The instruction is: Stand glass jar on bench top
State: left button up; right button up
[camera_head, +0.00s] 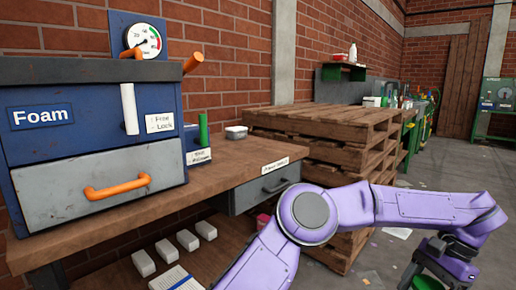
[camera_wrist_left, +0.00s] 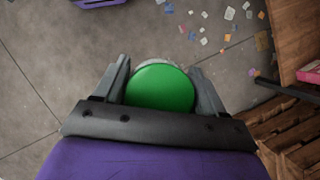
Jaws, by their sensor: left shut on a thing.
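The glass jar shows mainly as its round green lid (camera_wrist_left: 160,88) in the left wrist view, with a pale rim edge beyond it. My left gripper (camera_wrist_left: 162,76) is shut on it, one finger on each side. In the head view the green lid (camera_head: 432,283) shows at the bottom right edge, under my left gripper (camera_head: 440,273), cut off by the frame. The jar is held over the floor, to the right of the wooden bench top (camera_head: 225,168) and apart from it. My right gripper is in neither view.
A blue Foam cabinet (camera_head: 90,135) with an orange-handled drawer fills the bench's left part. A green post (camera_head: 203,131) and a small tin (camera_head: 236,132) stand further back. The bench top's front right is clear. Stacked pallets (camera_head: 335,125) stand beside the bench. Paper scraps litter the floor.

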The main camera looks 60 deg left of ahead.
aim_at(250, 153)
jog(key=u, duration=1.6)
